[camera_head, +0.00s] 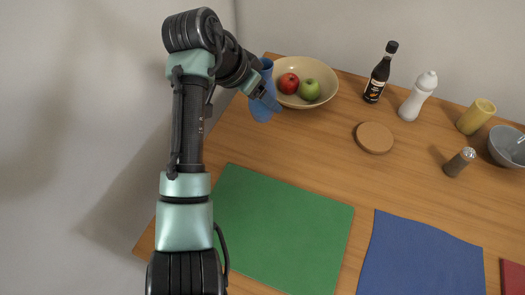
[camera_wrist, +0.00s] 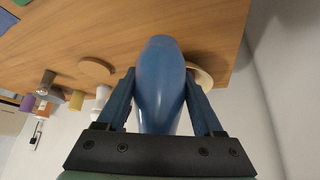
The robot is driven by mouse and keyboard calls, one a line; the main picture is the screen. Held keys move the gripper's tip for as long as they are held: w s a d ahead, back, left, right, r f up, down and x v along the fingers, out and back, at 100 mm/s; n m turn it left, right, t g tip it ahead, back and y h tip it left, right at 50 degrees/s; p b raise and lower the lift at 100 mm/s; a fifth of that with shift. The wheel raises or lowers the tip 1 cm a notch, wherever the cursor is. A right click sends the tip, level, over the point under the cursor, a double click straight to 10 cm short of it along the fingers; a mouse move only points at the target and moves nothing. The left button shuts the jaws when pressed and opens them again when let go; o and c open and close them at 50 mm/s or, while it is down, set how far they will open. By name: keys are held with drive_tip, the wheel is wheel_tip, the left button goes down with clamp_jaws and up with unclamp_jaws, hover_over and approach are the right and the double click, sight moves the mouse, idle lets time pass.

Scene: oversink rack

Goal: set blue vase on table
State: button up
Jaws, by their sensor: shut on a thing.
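The blue vase (camera_head: 261,109) is at the far left part of the wooden table (camera_head: 300,150), just left of the fruit bowl. My gripper (camera_head: 262,92) is shut on it and hides its middle. In the wrist view the vase (camera_wrist: 160,85) fills the space between the two fingers of my gripper (camera_wrist: 161,75), its rounded end pointing at the table. I cannot tell whether the vase touches the table or hangs just above it.
A cream bowl (camera_head: 327,74) holds a red apple (camera_head: 288,83) and a green apple (camera_head: 309,89), close beside the vase. A dark bottle (camera_head: 378,75), a white bottle (camera_head: 417,97) and a round coaster (camera_head: 375,137) stand further right. A green mat (camera_head: 280,230) lies in front.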

wheel_tip(320, 180, down, 10)
drive_tip(key=shift+w+r+b, duration=0.1)
drive_tip(key=shift+w+b, duration=0.05)
drive_tip(key=shift+b, duration=0.7)
drive_tip(key=o, duration=1.5)
drive_tip(key=shift+o, duration=0.2)
drive_tip(key=p+v, duration=0.2)
drive_tip(key=v, duration=1)
drive_tip(key=shift+w+r, duration=0.1)
drive_tip(key=shift+r, duration=0.05)
